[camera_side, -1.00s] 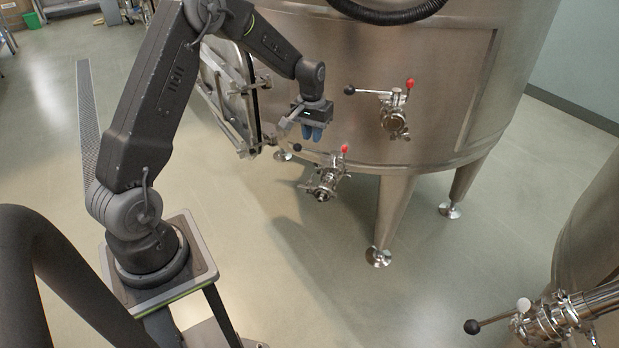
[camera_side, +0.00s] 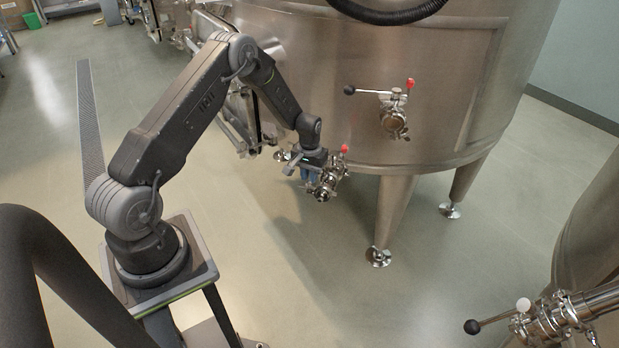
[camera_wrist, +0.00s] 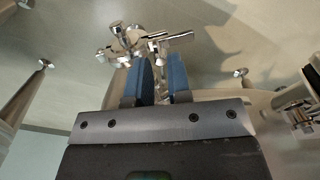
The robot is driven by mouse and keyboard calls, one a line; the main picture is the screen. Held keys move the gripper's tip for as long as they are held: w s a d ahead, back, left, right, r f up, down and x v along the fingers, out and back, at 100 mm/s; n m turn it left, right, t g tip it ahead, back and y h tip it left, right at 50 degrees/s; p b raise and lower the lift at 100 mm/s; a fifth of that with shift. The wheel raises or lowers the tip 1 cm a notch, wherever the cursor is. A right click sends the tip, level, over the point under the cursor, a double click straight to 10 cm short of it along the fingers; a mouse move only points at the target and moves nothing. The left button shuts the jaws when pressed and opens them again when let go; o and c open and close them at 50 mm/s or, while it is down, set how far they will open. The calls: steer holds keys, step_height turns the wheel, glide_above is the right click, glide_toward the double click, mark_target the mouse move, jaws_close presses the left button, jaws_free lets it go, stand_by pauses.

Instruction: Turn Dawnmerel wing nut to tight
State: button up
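A steel valve assembly with clamp hardware (camera_side: 327,184) and a red-tipped lever sits low in front of the vat. My gripper (camera_side: 309,173) is at its left side and overlaps it in the side view. In the wrist view, the blue fingers of my gripper (camera_wrist: 162,65) are apart. A shiny winged metal piece (camera_wrist: 172,38), apparently the wing nut, lies just past the fingertips, with some metal showing in the gap between them. I cannot tell whether the fingers touch it. No Dawnmerel label is readable.
The steel vat (camera_side: 440,95) stands behind, with a second valve (camera_side: 394,118) higher up. Its legs (camera_side: 393,215) are to the right. Another valve (camera_side: 545,320) is at bottom right. Open floor (camera_side: 280,270) lies in front.

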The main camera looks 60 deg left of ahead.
steer(key=shift+f, duration=0.65)
steer(key=shift+c, duration=0.5)
jaws_close()
